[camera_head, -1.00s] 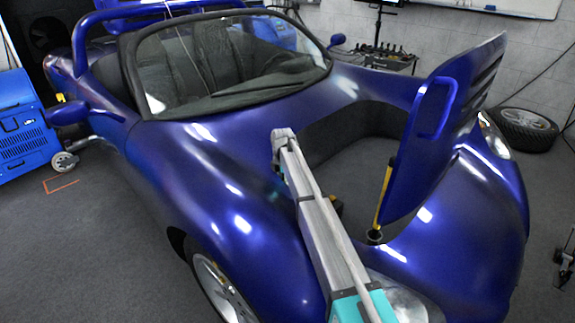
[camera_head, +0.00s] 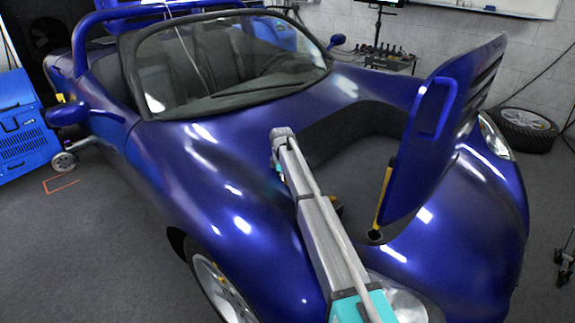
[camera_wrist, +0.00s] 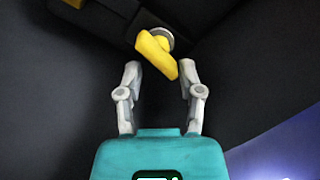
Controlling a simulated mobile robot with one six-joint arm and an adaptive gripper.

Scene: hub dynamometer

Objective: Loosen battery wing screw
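The yellow wing screw (camera_wrist: 157,52) shows at the top middle of the wrist view, set on a round grey metal piece (camera_wrist: 160,38) at the edge of a dark block, which may be the battery (camera_wrist: 95,18). My gripper (camera_wrist: 159,68) is open, with its two grey fingers apart. The screw's yellow wing lies just ahead of and between the fingertips, its lower right end close to the right fingertip. I cannot tell whether they touch. In the head view my arm reaches into the car's open front bay, and the gripper and screw are hidden there.
The blue car (camera_head: 190,170) surrounds the bay (camera_head: 345,140). Its raised blue hood panel (camera_head: 440,130) stands on the right, with a yellow strut (camera_head: 384,198) beside it. Blue bodywork (camera_wrist: 285,150) shows at the lower right of the wrist view. Dark bay walls lie around the gripper.

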